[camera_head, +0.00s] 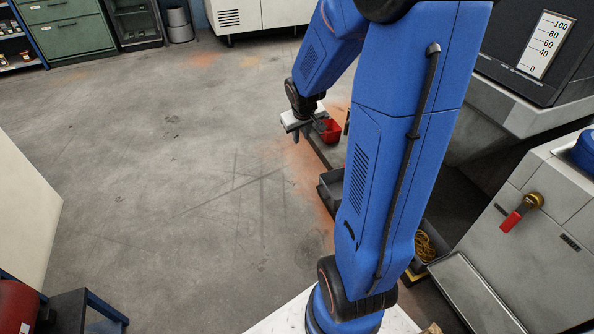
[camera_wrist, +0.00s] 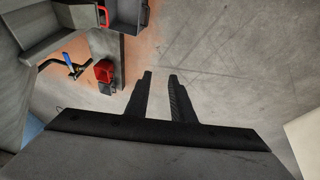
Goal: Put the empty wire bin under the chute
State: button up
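My gripper (camera_wrist: 160,75) shows two parted dark fingers with bare floor between them in the wrist view. It is open and empty. In the head view my gripper (camera_head: 299,133) hangs beyond the blue arm, left of a small red container. A grey bin (camera_head: 329,192) stands on the floor, partly hidden by my arm. A grey bin with a red handle (camera_wrist: 125,14) shows at the top of the wrist view, apart from my fingers. Another bin (camera_head: 418,266) holds yellow wire (camera_head: 424,247). I cannot clearly make out the chute.
The red container (camera_head: 329,131) also shows left of my fingers in the wrist view (camera_wrist: 103,70), near a blue-handled part (camera_wrist: 69,60). A machine with a level scale (camera_head: 542,45) and a grey cabinet (camera_head: 548,225) stand right. The floor (camera_head: 170,170) at left is clear.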

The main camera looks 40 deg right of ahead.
jog(key=s+a+r, duration=1.1)
jog(key=a, duration=0.1)
jog(key=s+a+r+y, duration=0.1)
jog(key=s+a, duration=0.3)
jog(key=s, duration=0.3)
jog(key=s+a+r+n+y, duration=0.1)
jog(key=s+a+r, duration=0.1)
jog(key=s, duration=0.5)
jog(key=shift+s+a+r+n+t+y, duration=0.3)
jog(key=shift+a+t, duration=0.1)
jog(key=shift+a, duration=0.45)
